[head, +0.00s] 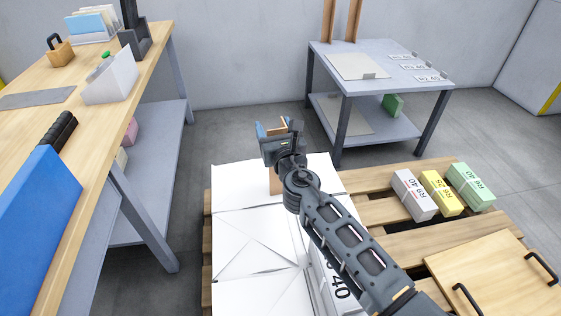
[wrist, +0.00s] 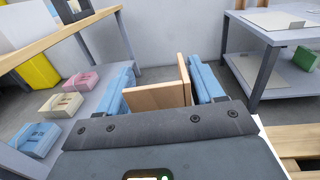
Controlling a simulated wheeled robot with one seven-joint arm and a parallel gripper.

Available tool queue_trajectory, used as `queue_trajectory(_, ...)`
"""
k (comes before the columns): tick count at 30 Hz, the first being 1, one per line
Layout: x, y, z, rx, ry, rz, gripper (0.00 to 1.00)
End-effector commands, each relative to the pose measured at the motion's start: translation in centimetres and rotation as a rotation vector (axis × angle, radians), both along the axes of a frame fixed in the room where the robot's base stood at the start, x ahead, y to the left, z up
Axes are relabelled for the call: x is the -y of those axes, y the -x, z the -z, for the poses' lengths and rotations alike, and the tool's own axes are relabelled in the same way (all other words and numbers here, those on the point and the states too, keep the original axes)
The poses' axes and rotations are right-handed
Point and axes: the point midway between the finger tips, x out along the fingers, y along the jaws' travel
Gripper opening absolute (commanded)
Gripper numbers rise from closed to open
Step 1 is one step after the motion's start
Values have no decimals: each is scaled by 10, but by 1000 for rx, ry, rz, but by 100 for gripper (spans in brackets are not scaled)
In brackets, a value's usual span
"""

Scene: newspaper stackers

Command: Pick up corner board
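The corner board (wrist: 158,97) is a light-brown, L-shaped piece standing upright between the two blue finger pads in the wrist view. Its two faces meet at an angle and reach from the left pad to the right pad. My gripper (wrist: 165,88) appears shut on it, with a pad at each side. In the head view my gripper (head: 278,133) is above the far part of the white stack. The board's top (head: 276,131) shows between the fingers, and a brown strip (head: 275,182) shows below them. Its middle is hidden by the gripper.
White wrapped bundles (head: 240,235) lie on a wooden pallet (head: 380,211). White, yellow and green boxes (head: 441,194) and a handled wooden board (head: 500,275) are at right. A wooden-topped bench (head: 60,125) stands left; a grey table (head: 385,70) stands behind.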

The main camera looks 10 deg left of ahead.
Motion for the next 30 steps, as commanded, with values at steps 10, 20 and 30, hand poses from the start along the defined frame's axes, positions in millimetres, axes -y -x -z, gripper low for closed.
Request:
queue_trajectory(10, 0, 0, 0, 0, 0, 0, 33)
queue_trajectory(20, 0, 0, 0, 0, 1, 0, 10)
queue_trajectory(30, 0, 0, -18, 1, 1, 0, 10)
